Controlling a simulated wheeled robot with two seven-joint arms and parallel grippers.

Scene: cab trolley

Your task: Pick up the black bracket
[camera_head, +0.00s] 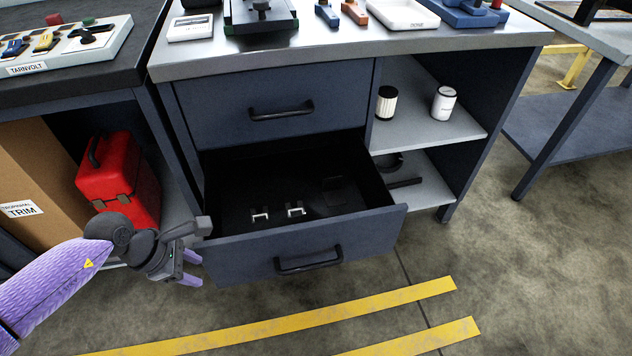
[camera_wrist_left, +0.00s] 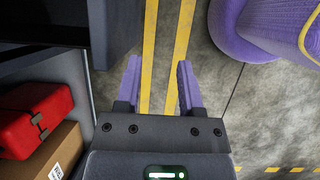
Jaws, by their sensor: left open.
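The lower drawer (camera_head: 304,248) of the grey-blue cabinet is pulled open. Inside it lie two small pale bracket-like pieces, one at the left (camera_head: 260,214) and one just right of it (camera_head: 295,209). A dark, low shape (camera_head: 340,191) lies farther right on the black drawer floor; it may be the black bracket, but its form is hard to make out. My left gripper (camera_head: 193,269) is open and empty, outside the drawer by its front left corner. In the left wrist view its two purple fingers (camera_wrist_left: 159,75) stand apart over the floor. My right gripper is not in view.
A closed drawer (camera_head: 285,100) sits above the open one. Right shelves hold two canisters (camera_head: 386,103) (camera_head: 444,102) and dark parts (camera_head: 404,183). A red toolbox (camera_head: 120,180) and a cardboard box (camera_head: 40,170) stand at left. The floor in front, with yellow stripes, is clear.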

